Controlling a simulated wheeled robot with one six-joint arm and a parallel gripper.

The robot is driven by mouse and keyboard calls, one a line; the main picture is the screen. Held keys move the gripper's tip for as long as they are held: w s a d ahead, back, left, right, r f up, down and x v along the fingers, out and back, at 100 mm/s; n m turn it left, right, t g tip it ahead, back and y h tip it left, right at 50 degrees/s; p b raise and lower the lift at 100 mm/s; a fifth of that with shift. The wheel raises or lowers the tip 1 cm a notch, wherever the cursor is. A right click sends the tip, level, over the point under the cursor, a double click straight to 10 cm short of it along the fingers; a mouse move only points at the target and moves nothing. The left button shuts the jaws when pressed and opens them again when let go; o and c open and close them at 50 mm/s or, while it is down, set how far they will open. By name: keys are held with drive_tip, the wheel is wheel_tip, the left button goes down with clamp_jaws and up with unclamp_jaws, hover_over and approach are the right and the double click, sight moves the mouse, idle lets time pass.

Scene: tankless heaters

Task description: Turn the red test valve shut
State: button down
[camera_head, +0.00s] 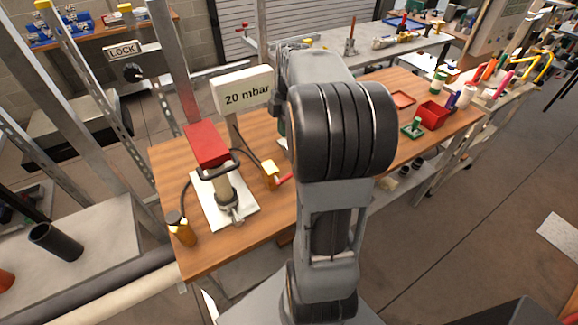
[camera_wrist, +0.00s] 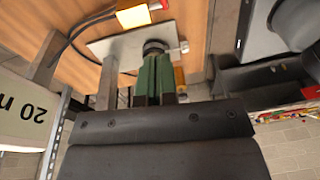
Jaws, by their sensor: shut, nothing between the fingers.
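The test valve has a small yellow body (camera_head: 269,171) with a red lever (camera_head: 285,181) pointing right on the wooden table, just left of my arm in the head view. In the wrist view a yellow block (camera_wrist: 133,16) with a red part (camera_wrist: 157,5) shows at the top edge, partly cut off; it appears to be this valve. My gripper (camera_wrist: 153,76) is shut and empty, its fingers pointing toward a white plate with a black round knob (camera_wrist: 154,47). The valve is beyond the fingertips, with no contact visible. In the head view my arm hides the gripper.
A "20 mbar" sign (camera_head: 245,92) stands behind the valve; it shows upside down in the wrist view (camera_wrist: 22,110). A red-topped device (camera_head: 207,144) on a white plate stands left, with a hose. A red bin (camera_head: 433,115) sits right. Metal posts rise at left.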

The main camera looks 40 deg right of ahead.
drive_tip(key=p, duration=0.1)
hover_over(288, 175)
drive_tip(key=f, duration=1.2)
drive_tip(key=shift+w+d, duration=0.1)
drive_tip(key=shift+w, duration=0.25)
drive_tip(key=shift+s+d+f+n+p, duration=0.1)
drive_tip(key=shift+d+f+n+p, duration=0.1)
drive_tip(key=shift+f, duration=0.25)
drive_tip(key=shift+s+d+f+n+p, duration=0.1)
drive_tip(key=shift+f+p, duration=0.05)
drive_tip(key=shift+f, duration=0.3)
